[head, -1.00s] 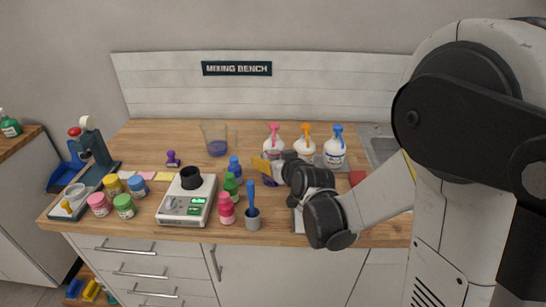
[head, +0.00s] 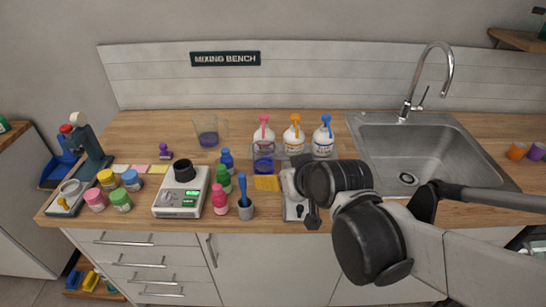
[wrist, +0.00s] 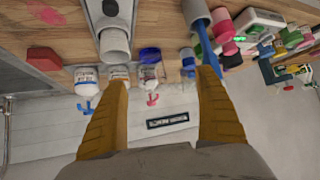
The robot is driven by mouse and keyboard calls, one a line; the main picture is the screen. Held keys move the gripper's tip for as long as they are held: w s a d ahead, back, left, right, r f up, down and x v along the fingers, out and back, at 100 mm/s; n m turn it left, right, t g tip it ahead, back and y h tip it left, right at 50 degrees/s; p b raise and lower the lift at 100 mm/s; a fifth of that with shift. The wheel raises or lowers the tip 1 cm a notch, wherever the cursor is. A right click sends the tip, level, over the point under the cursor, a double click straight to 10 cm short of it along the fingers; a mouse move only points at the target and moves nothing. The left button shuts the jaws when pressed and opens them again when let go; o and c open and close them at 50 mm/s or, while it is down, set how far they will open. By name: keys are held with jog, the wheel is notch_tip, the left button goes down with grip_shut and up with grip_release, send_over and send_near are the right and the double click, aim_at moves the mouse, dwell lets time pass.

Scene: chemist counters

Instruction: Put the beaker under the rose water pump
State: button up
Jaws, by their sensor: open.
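A clear beaker with blue-purple liquid (head: 263,164) stands on the bench right in front of the white bottle with the pink pump (head: 264,136). The beaker also shows in the wrist view (wrist: 150,55). Bottles with an orange pump (head: 294,138) and a blue pump (head: 323,140) stand to its right. The labels are too small to read, and I cannot tell whether the pink spout is over the beaker. My gripper (head: 267,183) is open and empty, on the near side of the beaker. Its yellow fingers are wide apart in the wrist view (wrist: 160,95).
A grey cup with a blue stick (head: 246,211), small bottles (head: 220,203) and a scale (head: 177,199) crowd the left. A white device (head: 293,208) is beneath my wrist. A sink (head: 430,150) lies right.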

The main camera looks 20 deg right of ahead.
jog(key=s+d+g+h, duration=0.1)
jog(key=s+g, duration=0.2)
jog(key=s, duration=0.8)
jog(key=shift+r+m, duration=0.35)
jog(key=shift+m, duration=0.05)
